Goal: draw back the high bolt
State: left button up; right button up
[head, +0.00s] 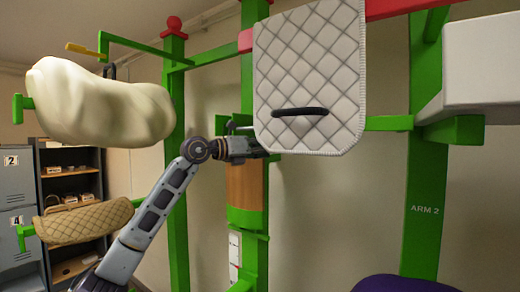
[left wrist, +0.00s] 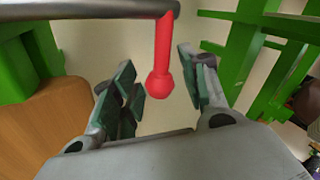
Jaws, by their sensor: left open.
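The bolt shows in the left wrist view as a grey bar (left wrist: 85,12) across the top left, with a red knobbed handle (left wrist: 158,83) hanging from it. My left gripper (left wrist: 157,78) is open, its two dark green-padded fingers spread on either side of the red knob. I see a gap on both sides, and the fingers do not grip it. In the head view my left gripper (head: 245,148) is up at the green post, beside a quilted pad that seems to cover its tips. The bolt is not clear there. My right gripper is not in view.
The quilted white pad (head: 306,75) with a black handle hangs just right of my gripper. A fleecy cream saddle cover (head: 98,103) and a tan quilted pad (head: 82,222) sit on green arms at left. A wooden cylinder (head: 245,186) is below my gripper.

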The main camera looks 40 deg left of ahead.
pick_arm(q)
jog(key=shift+s, duration=0.15)
jog(key=v, duration=1.1)
jog(key=shift+s, duration=0.25)
dwell(0.7)
jog(key=shift+a, duration=0.1)
dwell(0.5)
